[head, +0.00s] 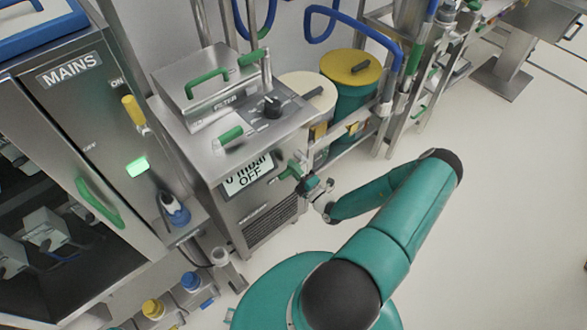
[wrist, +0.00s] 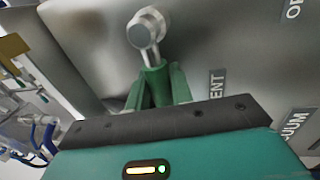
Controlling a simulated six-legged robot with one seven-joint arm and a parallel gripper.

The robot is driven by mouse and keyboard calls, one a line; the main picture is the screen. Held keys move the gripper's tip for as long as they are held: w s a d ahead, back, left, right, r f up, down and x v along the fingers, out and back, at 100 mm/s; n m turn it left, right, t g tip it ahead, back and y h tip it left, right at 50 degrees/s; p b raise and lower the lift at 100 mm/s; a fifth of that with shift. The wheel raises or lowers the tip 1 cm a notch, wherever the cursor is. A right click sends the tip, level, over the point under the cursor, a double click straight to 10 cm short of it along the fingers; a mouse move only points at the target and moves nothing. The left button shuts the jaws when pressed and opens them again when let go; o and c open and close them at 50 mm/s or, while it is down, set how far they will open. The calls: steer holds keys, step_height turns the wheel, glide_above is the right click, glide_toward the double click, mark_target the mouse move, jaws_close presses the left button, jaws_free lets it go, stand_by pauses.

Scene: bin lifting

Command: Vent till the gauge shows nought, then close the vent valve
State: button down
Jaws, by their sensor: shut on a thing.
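The gauge (head: 248,175) on the front of the steel pump cabinet reads "0 mbar" and "OFF" in the head view. The vent valve (head: 292,170) is at the cabinet's right front edge, partly hidden by my gripper (head: 312,188). In the wrist view, the valve's round metal pivot (wrist: 147,28) is above the jaws, and its green lever (wrist: 153,80) runs down between them. My gripper is shut on this lever. Part of a "VENT" label (wrist: 217,85) shows to the right of it. Whether the valve is open or closed, I cannot tell.
A "MAINS" cabinet (head: 70,70) with a yellow lever and a lit green lamp stands at the left. A steel filter box (head: 208,88) and a black knob (head: 272,105) are on the pump cabinet's top. Drums (head: 350,70) stand behind. The floor at right is clear.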

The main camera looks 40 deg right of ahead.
steer(key=c, duration=1.3)
jaws_free()
steer(key=shift+s, duration=0.1)
steer(key=s+f, duration=0.1)
steer(key=s, duration=0.8)
steer(key=s+f, duration=0.1)
steer(key=s, duration=0.3)
steer(key=shift+s+d+f, duration=0.15)
steer(key=shift+s+f, duration=0.05)
steer(key=shift+f, duration=0.1)
steer(key=w+a+r+n+g+y, duration=0.3)
steer(key=a+r+n+g+y, duration=0.5)
steer(key=r+n, duration=0.55)
steer(key=w+a+r+n+g+y, duration=0.25)
steer(key=a+r+n+g, duration=0.55)
steer(key=n, duration=0.9)
steer(key=s+a+r+n+h, duration=0.2)
steer(key=a+r+n+h, duration=0.1)
steer(key=r+n, duration=0.4)
steer(key=s+a+r+n+t+h, duration=0.1)
steer(key=s+a+r+n+h, duration=0.2)
steer(key=r+n, duration=0.5)
steer(key=s+a+r+n+h, duration=0.3)
steer(key=a+r+n+h, duration=0.1)
steer(key=r+n, duration=0.4)
steer(key=shift+s+r+h, duration=0.2)
steer(key=shift+r+h, duration=0.25)
steer(key=shift+r, duration=0.8)
